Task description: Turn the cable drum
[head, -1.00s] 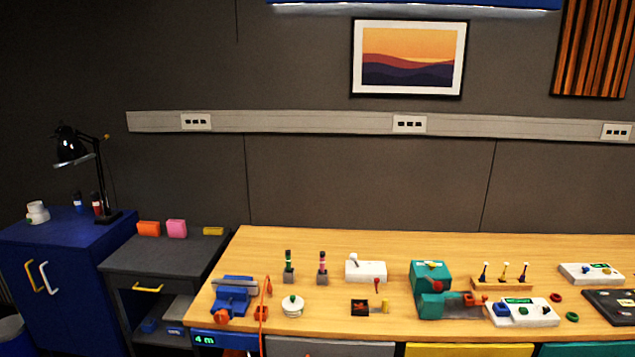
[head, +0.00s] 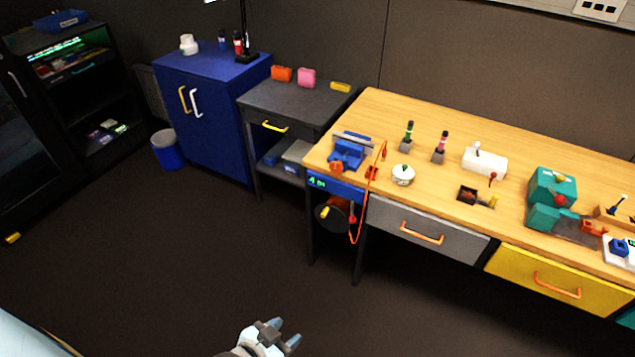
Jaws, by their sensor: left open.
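The cable drum (head: 337,221) is a dark round reel under the left end of the wooden bench in the head view. A small yellow part shows on its front, and a red piece shows at its right side. An orange cable (head: 371,185) runs from the bench top down in front of the bench edge near the drum. A blue panel with a green display (head: 318,182) sits above the drum. My left gripper (head: 284,333) is open and empty at the bottom of the picture, well apart from the drum. My right gripper is out of view.
A blue vise (head: 347,155) and a white round device (head: 403,174) stand on the bench top. A grey drawer (head: 410,222) and a yellow drawer (head: 530,268) lie right of the drum. A blue bin (head: 167,150) stands back left. The dark floor before the drum is clear.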

